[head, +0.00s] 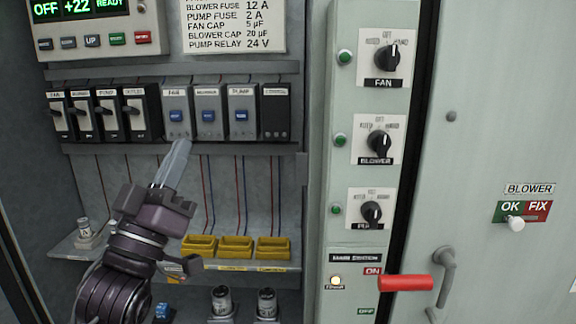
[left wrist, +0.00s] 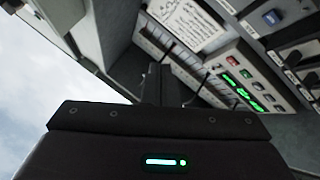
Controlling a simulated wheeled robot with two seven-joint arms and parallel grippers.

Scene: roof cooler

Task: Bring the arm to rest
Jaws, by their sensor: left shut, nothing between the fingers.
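My left gripper (head: 176,160) is in the head view, coming from the lower left. Its fingers are together and empty, pointing up just below the row of relays and breakers. In the left wrist view its dark body fills the bottom and the fingers (left wrist: 160,85) point toward the cabinet interior. I cannot tell whether the fingertips touch the relay row. My right gripper is not in view.
Breakers (head: 95,115) and blue-button relays (head: 208,113) line the upper rail. Yellow holders (head: 236,246) sit on a lower shelf. A switch panel (head: 370,140) stands right, with a red main switch handle (head: 405,283) sticking out. A display (head: 95,25) is at upper left.

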